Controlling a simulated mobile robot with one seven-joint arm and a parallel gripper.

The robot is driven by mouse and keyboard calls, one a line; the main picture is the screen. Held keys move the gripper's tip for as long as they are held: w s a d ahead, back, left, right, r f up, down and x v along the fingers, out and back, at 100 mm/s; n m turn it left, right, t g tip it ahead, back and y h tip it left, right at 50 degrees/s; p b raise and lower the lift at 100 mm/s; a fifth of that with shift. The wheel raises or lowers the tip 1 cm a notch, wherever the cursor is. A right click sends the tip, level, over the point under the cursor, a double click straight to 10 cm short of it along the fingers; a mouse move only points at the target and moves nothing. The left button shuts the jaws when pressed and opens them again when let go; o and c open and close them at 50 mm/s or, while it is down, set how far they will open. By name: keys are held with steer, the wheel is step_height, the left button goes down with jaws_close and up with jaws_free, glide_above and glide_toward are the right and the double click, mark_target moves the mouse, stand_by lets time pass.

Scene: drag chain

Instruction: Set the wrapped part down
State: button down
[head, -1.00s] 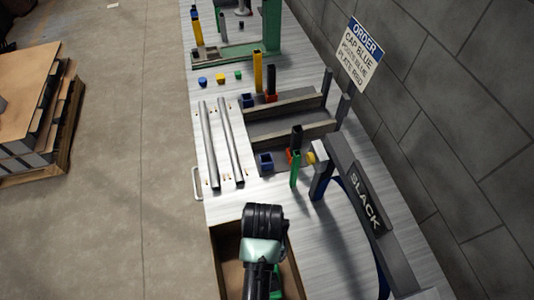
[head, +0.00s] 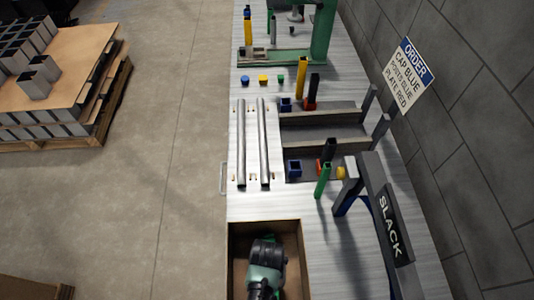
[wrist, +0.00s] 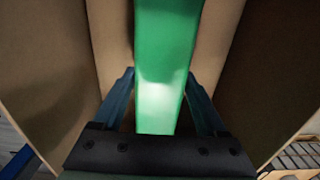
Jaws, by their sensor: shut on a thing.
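A long green part (wrist: 165,65), seen close up in the wrist view, runs between the two fingers of my gripper (wrist: 160,80). The gripper is shut on it. Brown cardboard walls of an open box (wrist: 235,60) rise on both sides of the part. In the head view the box (head: 238,236) is at the bottom centre, and my arm reaches down into it. There my arm hides the fingers and most of the held part. I cannot tell whether the part touches the box floor.
Two metal rails (head: 241,145) lie beyond the box. To their right are a blue square tube (head: 294,169), a green post (head: 323,180) and a grey stand marked SLACK (head: 388,222). An order sign (head: 408,75) stands by the wall. Open floor lies left of the bench.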

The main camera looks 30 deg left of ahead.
steer(key=shift+f, duration=0.15)
jaws_free()
step_height(320, 180, up, 12)
steer(key=shift+r, duration=0.2)
stand_by(0.6)
